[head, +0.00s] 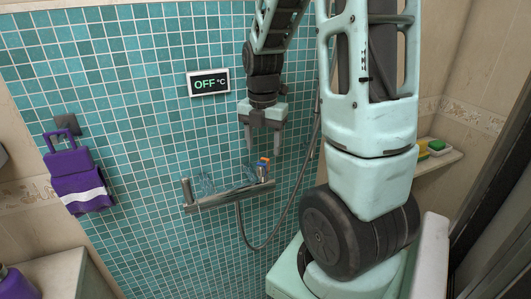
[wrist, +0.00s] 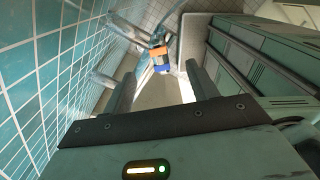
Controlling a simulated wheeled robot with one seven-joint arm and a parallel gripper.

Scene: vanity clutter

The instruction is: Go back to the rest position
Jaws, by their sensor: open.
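My gripper (head: 264,146) hangs pointing down in front of the teal tiled wall, its two fingers apart with nothing between them. In the wrist view my gripper (wrist: 160,88) also shows open and empty. A small orange, blue and white item (head: 262,168) is at the right end of the wall rack, below my gripper. In the wrist view this item (wrist: 158,55) appears beyond the fingertips and apart from them.
The metal wall rack (head: 228,196) juts from the tiles, and a hose (head: 262,247) loops beneath it. A display (head: 208,82) reads OFF °C. A purple towel (head: 80,185) hangs at the left. A corner shelf (head: 440,159) at the right holds sponge-like green and yellow items (head: 437,146).

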